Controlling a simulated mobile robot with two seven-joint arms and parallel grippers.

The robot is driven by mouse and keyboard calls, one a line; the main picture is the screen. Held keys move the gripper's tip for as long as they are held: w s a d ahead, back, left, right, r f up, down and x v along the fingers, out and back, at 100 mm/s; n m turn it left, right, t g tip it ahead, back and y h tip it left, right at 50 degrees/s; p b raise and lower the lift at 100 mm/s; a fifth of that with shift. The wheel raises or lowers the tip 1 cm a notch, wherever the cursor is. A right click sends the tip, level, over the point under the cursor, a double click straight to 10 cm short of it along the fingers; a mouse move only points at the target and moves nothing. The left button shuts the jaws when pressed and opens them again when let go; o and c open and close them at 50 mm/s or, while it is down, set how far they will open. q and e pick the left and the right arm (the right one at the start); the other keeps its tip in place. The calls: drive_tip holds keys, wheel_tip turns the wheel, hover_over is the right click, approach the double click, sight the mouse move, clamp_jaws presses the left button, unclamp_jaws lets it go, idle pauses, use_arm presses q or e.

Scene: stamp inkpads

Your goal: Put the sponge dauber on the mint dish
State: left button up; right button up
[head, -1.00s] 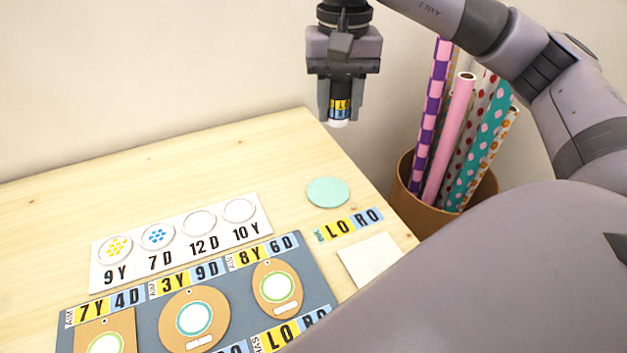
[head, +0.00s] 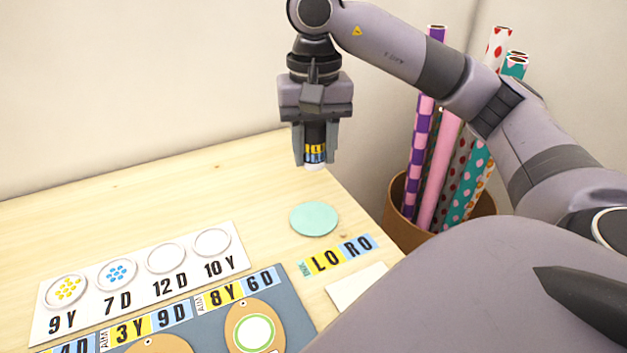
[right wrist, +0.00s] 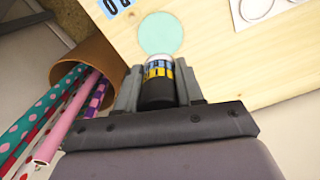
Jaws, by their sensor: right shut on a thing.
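My right gripper (head: 315,155) is shut on the sponge dauber (head: 315,152), a dark cylinder with a yellow and blue lettered band and a white tip pointing down. It holds the dauber upright in the air, above and behind the mint dish. The mint dish (head: 313,219) is a flat, empty pale green disc on the wooden table. In the right wrist view the dauber (right wrist: 158,82) sits between the fingers, with the mint dish (right wrist: 161,33) just beyond its tip. My left gripper is not in view.
A white card (head: 190,290) with round pads, two of them dotted yellow and blue, lies left. A LO RO label (head: 337,256) and a pale square (head: 357,287) lie in front of the dish. A bin (head: 400,225) of patterned rolls stands right of the table.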

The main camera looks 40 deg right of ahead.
drive_tip(key=b, duration=0.3)
hover_over(314, 218)
wheel_tip(314, 218, down, 6)
drive_tip(key=shift+f, duration=0.45)
wheel_tip(314, 218, down, 4)
drive_tip(key=shift+f+b, duration=0.1)
drive_tip(key=shift+b, duration=0.3)
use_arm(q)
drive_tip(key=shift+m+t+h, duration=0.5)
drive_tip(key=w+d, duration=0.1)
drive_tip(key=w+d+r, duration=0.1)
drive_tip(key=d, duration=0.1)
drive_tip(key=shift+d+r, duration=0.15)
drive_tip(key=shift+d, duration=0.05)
use_arm(e)
drive_tip(key=shift+f, duration=0.1)
drive_tip(key=shift+f, duration=0.15)
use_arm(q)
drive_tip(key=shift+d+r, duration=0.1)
use_arm(e)
drive_tip(key=o, duration=0.9)
